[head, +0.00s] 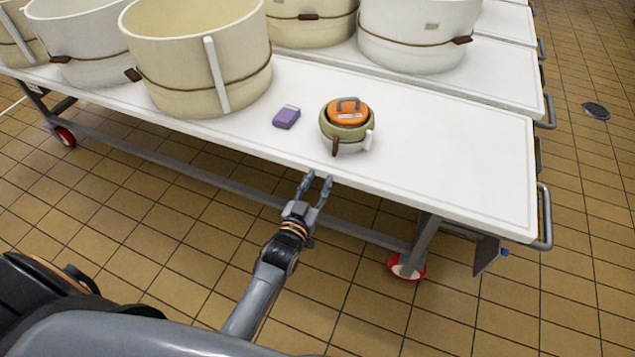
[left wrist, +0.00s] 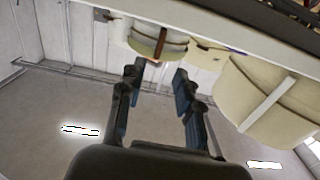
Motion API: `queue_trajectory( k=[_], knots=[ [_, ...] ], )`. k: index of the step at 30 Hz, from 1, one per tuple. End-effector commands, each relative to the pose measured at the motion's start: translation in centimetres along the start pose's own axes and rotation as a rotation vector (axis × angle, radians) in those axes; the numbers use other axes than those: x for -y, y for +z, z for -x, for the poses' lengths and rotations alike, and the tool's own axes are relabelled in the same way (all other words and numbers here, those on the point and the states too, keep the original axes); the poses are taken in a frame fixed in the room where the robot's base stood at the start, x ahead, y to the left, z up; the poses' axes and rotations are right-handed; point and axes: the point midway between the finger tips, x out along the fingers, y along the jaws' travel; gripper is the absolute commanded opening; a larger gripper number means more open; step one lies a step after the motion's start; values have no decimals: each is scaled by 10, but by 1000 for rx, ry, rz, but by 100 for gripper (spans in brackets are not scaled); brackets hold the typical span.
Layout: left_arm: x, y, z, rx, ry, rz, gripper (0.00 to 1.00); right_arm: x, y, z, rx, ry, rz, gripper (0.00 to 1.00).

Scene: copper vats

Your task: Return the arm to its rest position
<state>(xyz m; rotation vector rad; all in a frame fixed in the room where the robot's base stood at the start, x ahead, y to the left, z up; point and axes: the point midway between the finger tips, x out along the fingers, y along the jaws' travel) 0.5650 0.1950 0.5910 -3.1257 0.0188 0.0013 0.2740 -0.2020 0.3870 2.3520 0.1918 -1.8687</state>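My left gripper (head: 318,184) is open and empty. In the head view it is in front of the white table's front edge, pointing toward a small green pot. The left wrist view shows its two fingers (left wrist: 157,85) apart with nothing between them. The small green pot (head: 347,132) stands on the table and holds an orange object (head: 347,112) with a grey handle. The pot also shows beyond the fingertips in the left wrist view (left wrist: 158,41). My right gripper is in neither view.
The white wheeled table (head: 450,160) has its front edge close to my left gripper. A purple block (head: 287,117) lies left of the pot. Large cream vats (head: 190,60) stand at the left and back. The table's right end is clear. Tiled floor is open at right.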

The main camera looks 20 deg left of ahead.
Motion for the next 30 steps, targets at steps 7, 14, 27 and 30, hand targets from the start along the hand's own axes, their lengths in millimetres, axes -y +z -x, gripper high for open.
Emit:
queue_trajectory(
  k=[7,14,27,30],
  knots=[
    [0,0,0,0,0,0,34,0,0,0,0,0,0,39],
    [0,4,1,15,2,-1,34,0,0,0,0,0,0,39],
    [-2,158,143,805,80,-61,34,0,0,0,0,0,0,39],
    [-2,177,183,957,96,-77,34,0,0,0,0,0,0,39]
  ],
)
